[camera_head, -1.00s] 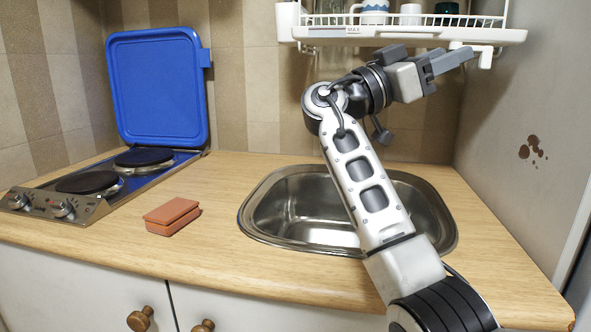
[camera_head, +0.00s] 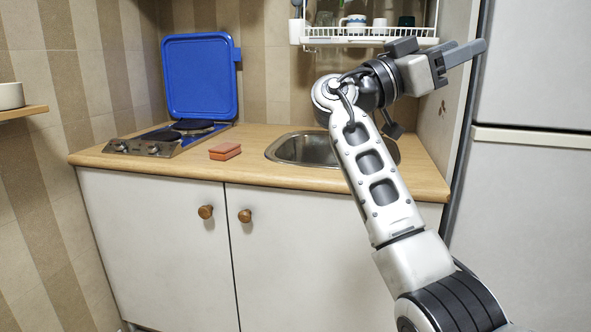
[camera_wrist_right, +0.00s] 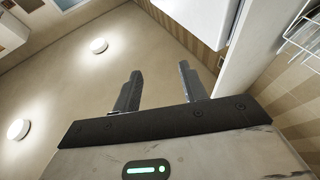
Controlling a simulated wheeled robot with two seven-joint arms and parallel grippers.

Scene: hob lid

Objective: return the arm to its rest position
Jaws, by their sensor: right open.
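My right arm reaches up from the lower right in the head view, in front of the sink. Its right gripper (camera_head: 462,56) is raised at the upper right and points to the right. In the right wrist view the two fingers of the right gripper (camera_wrist_right: 162,90) stand apart with nothing between them. That camera looks up toward the ceiling. The blue hob lid (camera_head: 200,78) stands upright and open behind the hob (camera_head: 160,142), well to the left of the gripper. My left gripper is not in view.
An orange-brown sponge-like block (camera_head: 225,151) lies on the wooden worktop (camera_head: 250,165) between hob and sink (camera_head: 300,150). A dish rack (camera_head: 350,38) with cups hangs behind the arm. A tall white fridge-like cabinet (camera_head: 535,200) stands at the right. A wall shelf (camera_head: 22,112) is at far left.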

